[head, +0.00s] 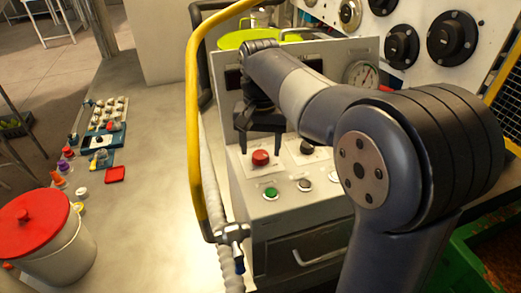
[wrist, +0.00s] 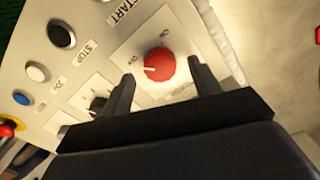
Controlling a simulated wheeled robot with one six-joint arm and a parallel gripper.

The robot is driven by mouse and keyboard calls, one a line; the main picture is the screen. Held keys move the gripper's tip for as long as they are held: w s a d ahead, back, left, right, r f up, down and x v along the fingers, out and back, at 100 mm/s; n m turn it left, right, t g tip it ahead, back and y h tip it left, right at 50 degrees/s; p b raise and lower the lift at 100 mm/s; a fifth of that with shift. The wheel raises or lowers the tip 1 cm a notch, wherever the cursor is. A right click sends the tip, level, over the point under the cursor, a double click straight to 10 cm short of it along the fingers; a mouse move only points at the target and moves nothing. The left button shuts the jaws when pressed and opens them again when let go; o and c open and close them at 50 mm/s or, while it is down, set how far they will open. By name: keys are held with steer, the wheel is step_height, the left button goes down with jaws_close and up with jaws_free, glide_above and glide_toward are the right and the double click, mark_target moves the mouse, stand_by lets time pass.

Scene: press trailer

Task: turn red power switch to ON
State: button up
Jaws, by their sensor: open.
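The red power switch (head: 260,157) is a round knob on the sloped face of the light grey control panel (head: 235,190). In the wrist view the red knob (wrist: 161,65) has a white pointer line on its left side. Small labels beside it are too blurred to read surely. My gripper (head: 263,138) is open and points down above the knob. In the wrist view my gripper (wrist: 160,75) has one finger on each side of the knob, and I see no contact. The exact height of the fingertips over the panel is hard to tell.
A black knob (head: 307,147) sits right of the switch; a green button (head: 270,192) and other buttons are below. A yellow tube (head: 192,120) rises along the panel's left side. A gauge (head: 361,74) is behind. A white bucket with red lid (head: 35,221) stands left.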

steer(key=shift+f, duration=0.8)
steer(key=shift+c, duration=0.3)
steer(key=c, duration=0.9)
